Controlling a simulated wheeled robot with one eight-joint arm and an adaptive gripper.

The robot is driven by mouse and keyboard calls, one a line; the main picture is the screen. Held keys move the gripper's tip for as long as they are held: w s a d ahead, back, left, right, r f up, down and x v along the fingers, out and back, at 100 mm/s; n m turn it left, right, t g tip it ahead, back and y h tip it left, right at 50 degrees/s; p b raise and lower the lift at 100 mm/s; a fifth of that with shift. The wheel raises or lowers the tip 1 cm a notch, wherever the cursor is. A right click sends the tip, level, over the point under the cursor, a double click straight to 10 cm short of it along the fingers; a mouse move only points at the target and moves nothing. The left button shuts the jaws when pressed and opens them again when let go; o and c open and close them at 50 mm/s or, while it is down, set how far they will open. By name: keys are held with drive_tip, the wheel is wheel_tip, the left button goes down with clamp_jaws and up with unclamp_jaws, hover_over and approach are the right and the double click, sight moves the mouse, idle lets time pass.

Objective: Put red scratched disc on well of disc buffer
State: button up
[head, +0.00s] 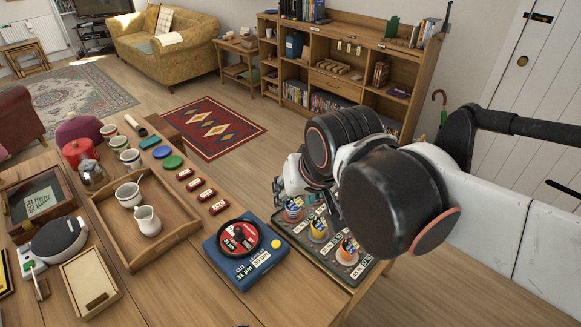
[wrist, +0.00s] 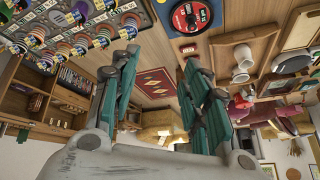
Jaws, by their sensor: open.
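A red disc (head: 240,236) with white print lies on the dark round well of the blue disc buffer (head: 272,263), which has a yellow button at its right. Scratches are too small to make out. The disc also shows in the wrist view (wrist: 190,18), on the buffer (wrist: 161,12) at the top. My gripper (wrist: 160,60) is open, with its teal and grey fingers apart and nothing between them. In the head view, my wrist and arm largely hide the gripper, which is above the rack to the right of the buffer, apart from the disc.
A dark rack (head: 341,277) with several coloured, labelled pieces stands right of the buffer, partly hidden by my arm. Several small red blocks (head: 208,194) lie behind the buffer.

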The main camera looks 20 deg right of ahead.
drive_tip(key=s+n, duration=0.1)
drive_tip(key=s+d+n+t, duration=0.1)
drive_tip(key=s, duration=0.1)
drive_tip(key=shift+s+f, duration=0.1)
drive_tip(key=shift+f, duration=0.05)
